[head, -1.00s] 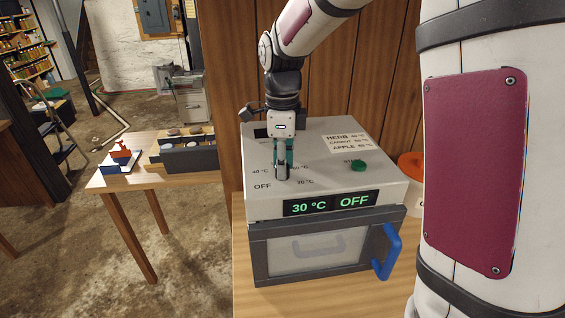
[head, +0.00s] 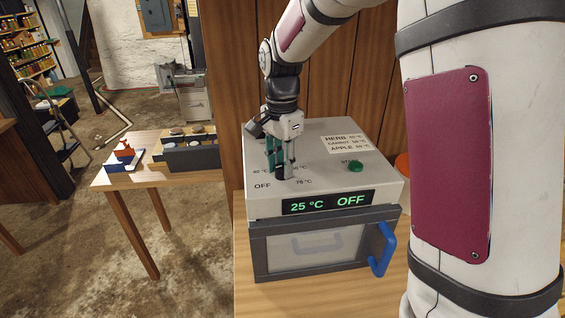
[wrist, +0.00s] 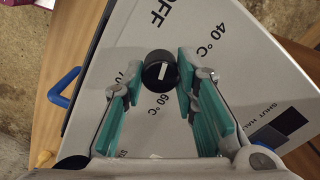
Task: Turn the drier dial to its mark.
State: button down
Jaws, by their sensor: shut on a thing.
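The drier (head: 340,185) is a pale box on a wooden bench, with a black round dial (wrist: 158,78) bearing a white line on its top. The labels OFF, 40 °C, 60 °C and 70 °C ring the dial. In the wrist view the white line runs roughly up and down the picture. My gripper (wrist: 159,76) is shut on the dial, a green-padded finger at each side. In the head view my gripper (head: 284,174) stands over the top's left part and mostly hides the dial. The front display (head: 327,203) reads 25 °C and OFF.
A green start button (head: 355,167) and a printed card (head: 346,144) listing herb, carrot and apple are on the drier's top. The door has a blue handle (head: 382,250). An orange-lidded container (head: 402,163) stands behind at right. A side table (head: 119,180) holds trays at left.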

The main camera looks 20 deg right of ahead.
aim_at(282, 166)
jog(key=shift+n, duration=1.2)
jog(key=c, duration=1.2)
grip_release()
jog(key=shift+c, duration=0.2)
jog(key=shift+r, duration=0.1)
notch_tip(282, 166, up, 12)
